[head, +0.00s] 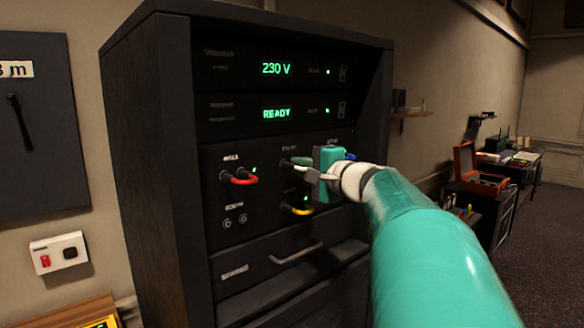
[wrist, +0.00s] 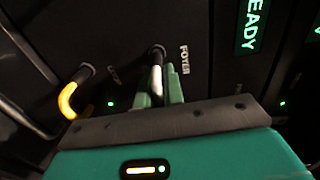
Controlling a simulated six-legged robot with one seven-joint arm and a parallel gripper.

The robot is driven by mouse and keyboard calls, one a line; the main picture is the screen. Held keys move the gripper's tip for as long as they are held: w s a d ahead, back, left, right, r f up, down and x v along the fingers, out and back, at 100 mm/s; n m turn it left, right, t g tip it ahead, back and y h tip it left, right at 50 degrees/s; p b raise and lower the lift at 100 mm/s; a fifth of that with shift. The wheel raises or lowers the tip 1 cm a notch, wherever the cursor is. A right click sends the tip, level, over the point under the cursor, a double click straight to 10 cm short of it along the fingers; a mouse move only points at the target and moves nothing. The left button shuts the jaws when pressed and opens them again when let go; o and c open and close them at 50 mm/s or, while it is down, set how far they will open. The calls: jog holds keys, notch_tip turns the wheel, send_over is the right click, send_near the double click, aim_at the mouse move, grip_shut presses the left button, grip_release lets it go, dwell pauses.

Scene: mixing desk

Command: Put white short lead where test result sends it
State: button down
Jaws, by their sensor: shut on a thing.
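The white short lead (wrist: 156,79) shows in the wrist view, with a dark plug end at the socket labelled FOYER. My gripper (wrist: 158,92) is shut on the lead, with one green finger on each side. In the head view the lead (head: 301,161) is at the rack's patch panel, and my gripper (head: 312,172) reaches it from the right. The lead's other end is hidden behind my gripper. The rack's upper displays read 230 V (head: 276,69) and READY (head: 276,113). I cannot tell a test result from them.
A red lead (head: 240,180) is looped at the panel's left, and a yellow lead (head: 298,210) is below my gripper. Part of something blue (head: 350,156) shows behind my gripper. A drawer handle (head: 297,253) juts out below. A wall box (head: 59,252) is at left.

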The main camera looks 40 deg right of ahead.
jog(key=shift+w, duration=0.3)
jog(key=c, duration=1.4)
grip_release()
jog(key=shift+c, duration=0.2)
jog(key=shift+s, duration=0.1)
jog(key=s, duration=1.3)
jog(key=shift+s+d, duration=0.2)
jog(key=shift+s, duration=0.1)
